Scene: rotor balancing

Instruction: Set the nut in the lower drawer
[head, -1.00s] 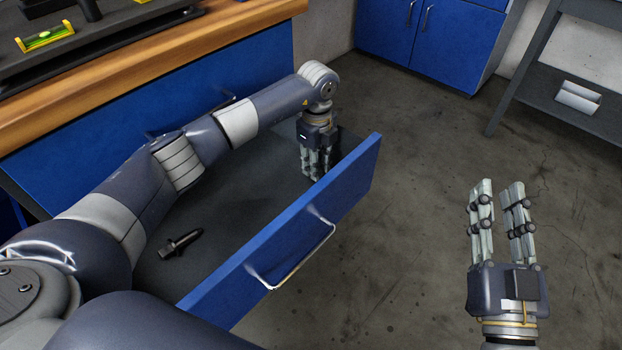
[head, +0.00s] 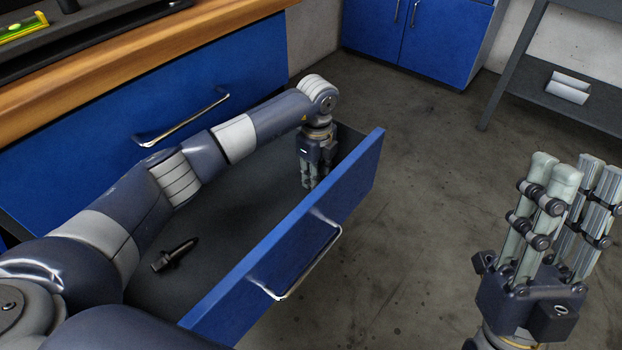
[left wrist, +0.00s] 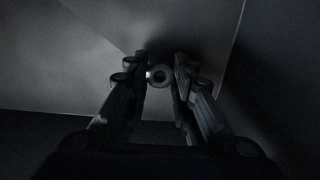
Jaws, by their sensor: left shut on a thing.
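The lower drawer (head: 215,225) is pulled open below the workbench, with a blue front and a dark floor. My left gripper (head: 308,186) reaches down inside it at its far right end, close to the drawer front. In the left wrist view its fingers (left wrist: 160,85) are shut on the nut (left wrist: 159,75), a small ring-shaped piece between the fingertips. The nut does not show in the head view. I cannot tell whether it touches the drawer floor. My right gripper (head: 572,190) is raised over the floor at the right, its fingers apart and empty.
A dark bolt-like tool (head: 175,254) lies on the drawer floor toward the near end. A closed blue drawer with a metal handle (head: 182,118) is above. The wooden bench top (head: 130,62) runs along the upper left. Open concrete floor lies at the right.

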